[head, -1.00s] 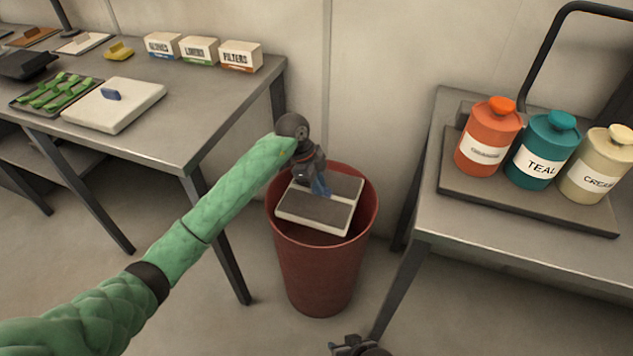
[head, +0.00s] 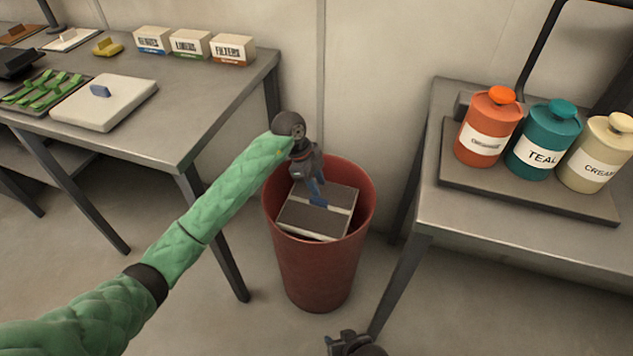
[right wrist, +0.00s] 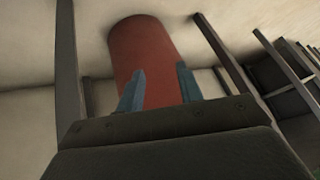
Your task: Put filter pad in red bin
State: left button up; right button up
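The filter pad (head: 300,215), a flat grey square with a pale stripe and pale edges, is within the mouth of the red bin (head: 318,268), slightly tilted. My left gripper (head: 318,200) reaches down into the bin mouth, its blue fingers at the middle of the pad. They look shut on it, though the exact grip is small in view. My right gripper (head: 345,340) is at the bottom edge of the head view. In the right wrist view its fingers (right wrist: 160,75) are apart and empty, with the bin (right wrist: 140,45) beyond them.
The left table (head: 190,125) holds a white slab (head: 125,110) with a blue handle, a tray of green strips (head: 40,90) and labelled boxes (head: 190,45). The right table (head: 500,228) holds orange (head: 488,125), teal (head: 545,140) and cream (head: 598,155) canisters. Both tables flank the bin.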

aim_at(317, 199)
jog(key=shift+s+f, duration=0.2)
jog(key=shift+s, duration=0.45)
jog(key=shift+w, duration=0.1)
